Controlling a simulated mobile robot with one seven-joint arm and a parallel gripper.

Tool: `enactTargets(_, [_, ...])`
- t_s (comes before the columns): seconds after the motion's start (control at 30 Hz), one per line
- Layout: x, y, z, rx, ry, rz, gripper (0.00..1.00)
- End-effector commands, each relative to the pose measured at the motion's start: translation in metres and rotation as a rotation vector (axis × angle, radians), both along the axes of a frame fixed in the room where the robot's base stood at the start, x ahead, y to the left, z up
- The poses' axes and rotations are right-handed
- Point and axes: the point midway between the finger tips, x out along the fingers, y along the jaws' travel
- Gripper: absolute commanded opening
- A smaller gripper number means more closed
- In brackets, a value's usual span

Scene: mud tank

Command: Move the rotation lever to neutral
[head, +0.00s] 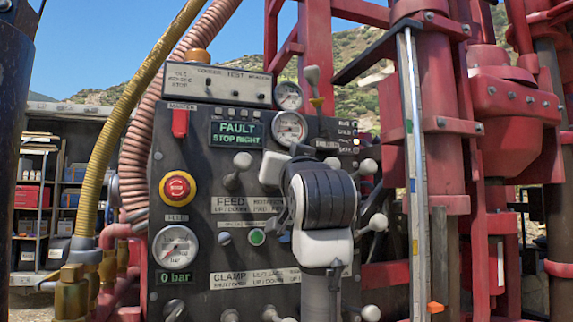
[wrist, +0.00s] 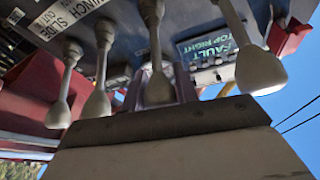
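The control panel (head: 200,140) carries several levers with pale grey knobs. My gripper (wrist: 160,92) is up at the panel's levers. In the wrist view, a middle lever (wrist: 154,35) runs down to between my fingers, with its knob partly hidden by them. Whether the fingers press on it is unclear. Other levers (wrist: 102,70) hang to the left and one large knob (wrist: 260,70) to the right. In the head view, my wrist hides the fingertips and the panel behind it.
A display (head: 237,134) reads FAULT STOP RIGHT. Lever knobs (head: 378,222) stick out close to the right of my wrist. Red mast beams (head: 440,130) stand farther right.

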Motion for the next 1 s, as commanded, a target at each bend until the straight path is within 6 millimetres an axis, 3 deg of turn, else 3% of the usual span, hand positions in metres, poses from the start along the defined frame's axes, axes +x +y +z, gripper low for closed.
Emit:
enactTargets(0.03, [-0.001, 0.0, 0.0, 0.0, -0.001, 0.0, 0.36])
enactTargets(0.13, [0.0, 0.0, 0.0, 0.0, -0.001, 0.0, 0.49])
enactTargets(0.53, [-0.01, -0.002, -0.004, 0.001, -0.003, -0.001, 0.49])
enactTargets(1.0, [-0.102, -0.02, -0.037, 0.0, -0.006, -0.002, 0.49])
